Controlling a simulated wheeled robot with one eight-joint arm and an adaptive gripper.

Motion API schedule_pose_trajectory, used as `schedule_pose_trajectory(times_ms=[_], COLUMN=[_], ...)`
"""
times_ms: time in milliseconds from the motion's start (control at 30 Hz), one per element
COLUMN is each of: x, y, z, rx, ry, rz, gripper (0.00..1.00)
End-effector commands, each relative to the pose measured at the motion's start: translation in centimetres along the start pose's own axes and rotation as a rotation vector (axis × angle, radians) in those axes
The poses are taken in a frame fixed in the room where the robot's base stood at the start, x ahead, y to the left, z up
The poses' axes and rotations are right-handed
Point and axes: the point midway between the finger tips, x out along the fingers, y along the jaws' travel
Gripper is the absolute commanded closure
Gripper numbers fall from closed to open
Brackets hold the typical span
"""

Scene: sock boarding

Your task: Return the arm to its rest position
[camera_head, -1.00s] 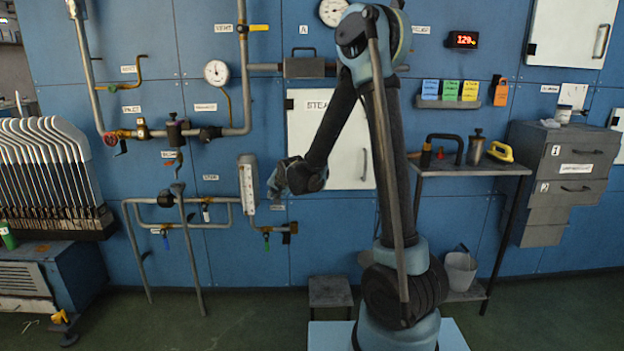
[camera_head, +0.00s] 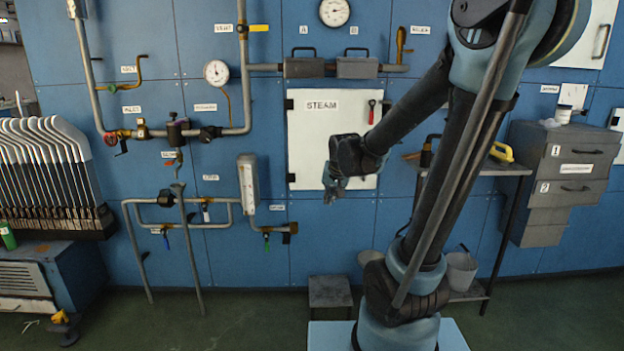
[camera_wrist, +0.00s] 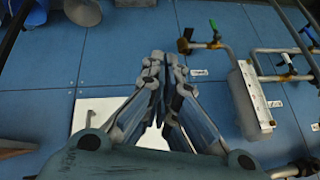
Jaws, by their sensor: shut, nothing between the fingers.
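My gripper (camera_head: 334,184) hangs in front of the lower part of the white STEAM panel (camera_head: 311,135) in the head view, with its fingers pointing down. In the wrist view my gripper (camera_wrist: 158,62) has its two fingers together, with nothing between them. My arm is bent, its upper joint high at the right of the head view and its forearm sloping down to the left. The arm hides part of the wall and of the shelf at the right.
Pipes with valves and a gauge (camera_head: 216,72) run along the blue wall at left. A rack of sock boards (camera_head: 50,165) stands far left. Grey drawers (camera_head: 572,165) and a small shelf table (camera_head: 507,170) are at right. A low stool (camera_head: 330,291) stands below.

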Motion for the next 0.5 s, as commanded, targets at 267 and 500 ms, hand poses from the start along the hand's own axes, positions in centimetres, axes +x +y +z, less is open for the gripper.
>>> schedule_pose_trajectory(times_ms=[267, 500], x=[-3.5, -6.0], y=[5.0, 8.7], z=[4.3, 8.6], rx=[-0.044, -0.081], ry=[-0.068, -0.133], rz=[0.060, 0.100], gripper=[1.00, 1.00])
